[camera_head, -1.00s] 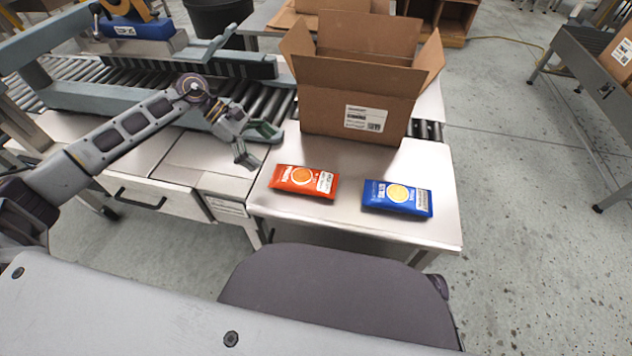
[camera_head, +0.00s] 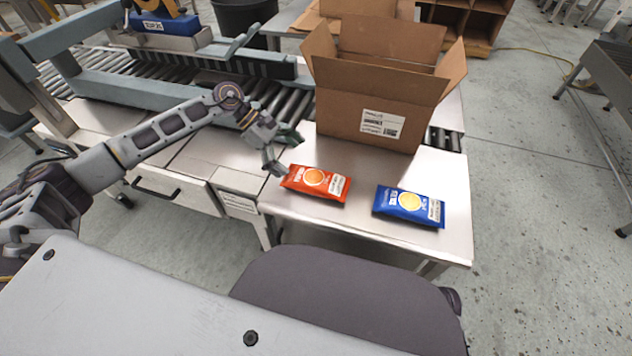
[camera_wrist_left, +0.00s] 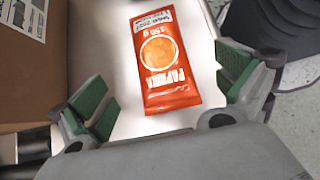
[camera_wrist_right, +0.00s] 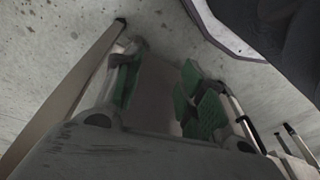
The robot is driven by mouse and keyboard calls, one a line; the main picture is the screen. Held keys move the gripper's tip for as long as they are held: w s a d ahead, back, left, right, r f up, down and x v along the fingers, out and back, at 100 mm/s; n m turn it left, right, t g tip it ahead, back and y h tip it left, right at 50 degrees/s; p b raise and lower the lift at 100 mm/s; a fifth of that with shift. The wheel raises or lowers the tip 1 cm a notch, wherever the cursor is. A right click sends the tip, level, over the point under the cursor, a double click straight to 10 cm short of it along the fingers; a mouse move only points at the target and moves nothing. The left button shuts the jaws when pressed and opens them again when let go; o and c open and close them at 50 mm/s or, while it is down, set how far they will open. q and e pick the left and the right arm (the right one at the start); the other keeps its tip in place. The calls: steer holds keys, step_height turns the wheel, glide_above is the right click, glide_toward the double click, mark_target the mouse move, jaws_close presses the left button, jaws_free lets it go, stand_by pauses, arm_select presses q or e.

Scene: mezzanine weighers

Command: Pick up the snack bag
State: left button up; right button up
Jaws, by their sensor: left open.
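Two snack bags lie flat on the metal table. The orange-red bag (camera_head: 316,184), printed "PAPRIKA", is on the left, and the blue bag (camera_head: 409,206) is on the right. My left gripper (camera_head: 285,154) is open just beside the upper left end of the orange bag in the head view. In the left wrist view the orange bag (camera_wrist_left: 160,55) shows ahead, between and beyond the spread green-padded fingers (camera_wrist_left: 163,90), not held. My right gripper (camera_wrist_right: 158,90) shows only in its own wrist view, fingers apart and empty; no bag shows there.
An open cardboard box (camera_head: 375,100) stands behind the bags on the table (camera_head: 360,226). A roller conveyor (camera_head: 285,100) with grey rails runs behind on the left. The table's front and right edges are clear.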

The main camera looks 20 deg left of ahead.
mark_target(310, 175)
arm_select(q)
steer(key=x, duration=0.3)
steer(key=shift+d+f, duration=0.2)
steer(key=shift+f, duration=0.05)
steer(key=shift+d+f, duration=0.45)
steer(key=shift+d, duration=0.1)
arm_select(e)
steer(key=shift+a+r, duration=0.15)
steer(key=shift+r, duration=0.3)
arm_select(q)
steer(key=shift+f, duration=0.1)
arm_select(e)
steer(key=shift+f, duration=0.1)
arm_select(q)
steer(key=shift+d+f+b, duration=0.25)
steer(key=shift+f+b, duration=0.1)
steer(key=x, duration=0.3)
steer(key=shift+f+b, duration=0.35)
steer(key=shift+d+f, duration=0.25)
steer(key=shift+d, duration=0.05)
arm_select(e)
steer(key=shift+w+a+r, duration=0.1)
steer(key=shift+r, duration=0.55)
